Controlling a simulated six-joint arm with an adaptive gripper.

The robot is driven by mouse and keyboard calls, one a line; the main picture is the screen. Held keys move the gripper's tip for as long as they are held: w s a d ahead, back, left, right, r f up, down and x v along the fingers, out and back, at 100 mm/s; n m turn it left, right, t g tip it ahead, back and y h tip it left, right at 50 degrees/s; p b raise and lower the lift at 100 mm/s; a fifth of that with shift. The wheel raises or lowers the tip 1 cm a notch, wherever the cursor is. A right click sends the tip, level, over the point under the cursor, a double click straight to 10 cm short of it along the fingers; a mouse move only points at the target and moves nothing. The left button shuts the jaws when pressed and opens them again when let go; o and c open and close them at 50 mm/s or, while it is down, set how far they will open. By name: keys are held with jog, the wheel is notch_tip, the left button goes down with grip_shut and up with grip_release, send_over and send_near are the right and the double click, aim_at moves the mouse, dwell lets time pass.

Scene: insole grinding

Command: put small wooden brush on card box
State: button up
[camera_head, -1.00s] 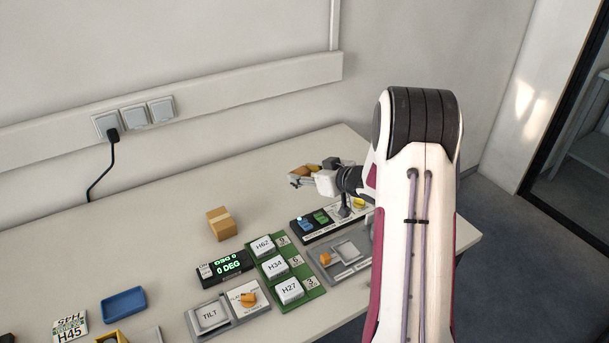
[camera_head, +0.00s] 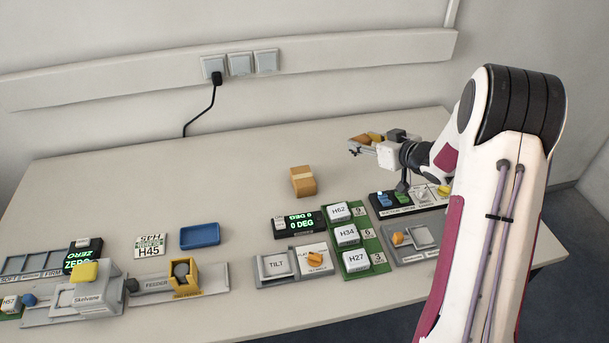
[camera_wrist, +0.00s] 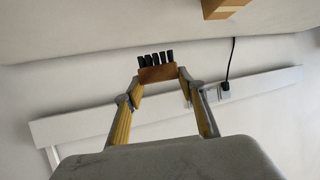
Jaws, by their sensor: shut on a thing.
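The small wooden brush (camera_wrist: 157,73) is a brown block with dark bristles that point up in the wrist view. My gripper (camera_wrist: 158,84) is shut on its wooden body, with a yellow-padded finger at each side. In the head view my gripper (camera_head: 364,145) is above the back right of the table, and the brush (camera_head: 359,139) shows small at its tip. The card box (camera_head: 303,181) is a small tan carton with a paler tape strip, standing on the table to the left of and below my gripper in the picture. Part of the box (camera_wrist: 225,7) also shows in the wrist view.
In front of the box stand a black display reading 0 DEG (camera_head: 299,223), a green key panel (camera_head: 357,240) and a tilt panel (camera_head: 294,265). A blue tray (camera_head: 200,236) and a feeder machine (camera_head: 165,284) are further left. The table behind the box is clear.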

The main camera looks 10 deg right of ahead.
jog(key=a+r+n+y, duration=0.1)
jog(key=a+r, duration=0.2)
jog(key=a, duration=1.3)
jog(key=shift+w+g, duration=0.3)
jog(key=shift+w, duration=0.1)
jog(key=shift+f, duration=0.1)
send_over(307, 180)
jog(key=shift+f, duration=3.05)
jog(key=shift+f, duration=0.1)
jog(key=shift+f, duration=1.75)
jog(key=shift+f, duration=0.15)
